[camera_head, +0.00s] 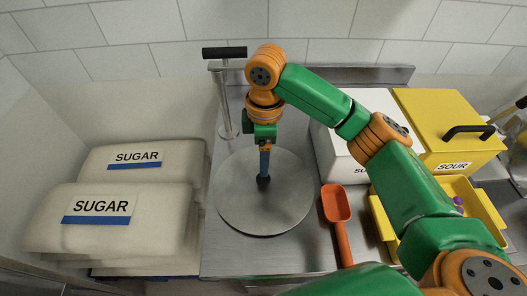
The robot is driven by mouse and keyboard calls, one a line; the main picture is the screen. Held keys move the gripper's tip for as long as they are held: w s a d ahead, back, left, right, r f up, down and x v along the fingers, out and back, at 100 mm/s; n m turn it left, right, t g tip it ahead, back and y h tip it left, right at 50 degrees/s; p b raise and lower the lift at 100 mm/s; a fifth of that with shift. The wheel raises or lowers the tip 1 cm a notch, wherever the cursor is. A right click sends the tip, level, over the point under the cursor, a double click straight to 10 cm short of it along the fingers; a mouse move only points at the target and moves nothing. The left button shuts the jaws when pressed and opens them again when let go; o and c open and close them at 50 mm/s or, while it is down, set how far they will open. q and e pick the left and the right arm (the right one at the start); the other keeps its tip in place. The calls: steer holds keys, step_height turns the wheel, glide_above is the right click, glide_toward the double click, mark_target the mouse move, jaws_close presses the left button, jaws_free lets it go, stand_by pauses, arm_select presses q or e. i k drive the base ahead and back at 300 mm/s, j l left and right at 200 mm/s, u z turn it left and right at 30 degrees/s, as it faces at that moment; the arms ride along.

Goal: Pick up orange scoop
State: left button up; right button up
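The orange scoop (336,204) lies on the metal counter right of the round metal plate, its bowl away from me and its handle running toward me. My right gripper (263,182) points down over the round plate (285,205), left of the scoop and apart from it. Its fingers overlap in this view, so I cannot tell whether they are open or shut. I see nothing held in it. My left gripper is not in view.
Sugar bags (95,215) are stacked at the left. A metal post with a black handle (224,53) stands behind the plate. A white bin (333,155), a yellow sour bin (450,120) and a yellow tray (384,222) are at the right, close to the scoop.

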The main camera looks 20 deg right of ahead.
mark_target(337, 210)
steer(key=k, duration=1.5)
